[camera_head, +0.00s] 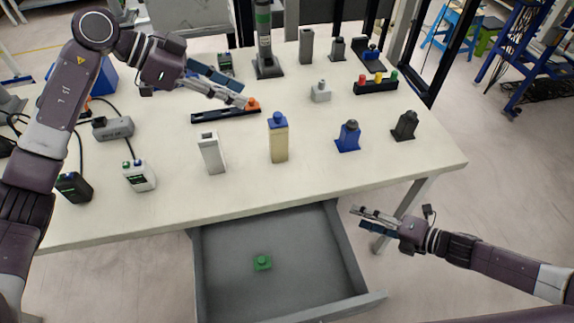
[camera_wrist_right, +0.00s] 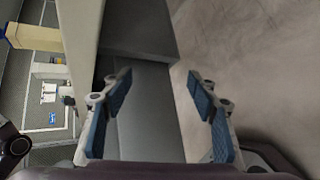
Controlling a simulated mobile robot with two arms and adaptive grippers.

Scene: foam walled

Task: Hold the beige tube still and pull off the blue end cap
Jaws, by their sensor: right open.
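The beige tube (camera_head: 278,145) stands upright on the white table, with the blue end cap (camera_head: 278,119) on its top. In the right wrist view the tube (camera_wrist_right: 35,38) shows at the upper left, with the cap (camera_wrist_right: 3,30) at the picture's edge. My left gripper (camera_head: 244,97) is above the table, behind and left of the tube, and looks open and empty. It is apart from the tube. My right gripper (camera_head: 357,213) is open and empty, off the table's front edge, right of the drawer and well apart from the tube. It also shows in the right wrist view (camera_wrist_right: 160,80).
A grey block (camera_head: 211,155) stands left of the tube, and a blue bottle-like piece (camera_head: 348,138) right. The open drawer (camera_head: 225,290) juts out in front, holding a green piece (camera_head: 262,262).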

